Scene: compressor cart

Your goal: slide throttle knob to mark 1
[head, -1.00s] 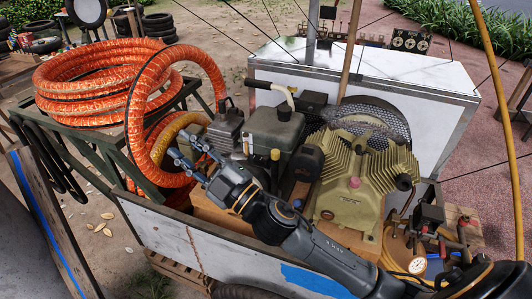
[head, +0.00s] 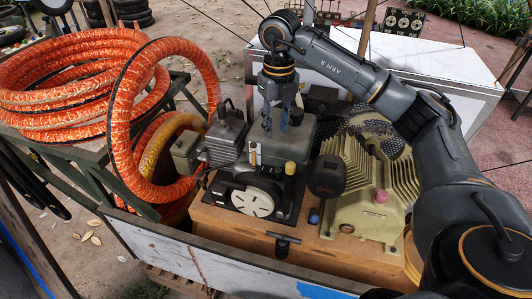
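My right gripper (head: 276,127) points straight down over the grey tank (head: 268,150) of the small engine in the cart. Its two fingers look parted, with nothing visible between them. I cannot tell whether the fingertips touch the tank. The throttle knob and its marks cannot be told for certain. Small candidates are a yellow-capped post (head: 290,169) and a pale short stick (head: 254,153) in front of the tank. Part of the engine's far side is hidden by the tank and my gripper. My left gripper is out of view.
A cream starter cover (head: 250,202) sits low on the engine. A black T-handle (head: 283,240) is at the cart's front edge. The finned compressor (head: 365,190) stands right, under my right arm. An orange hose coil (head: 70,90) is at left.

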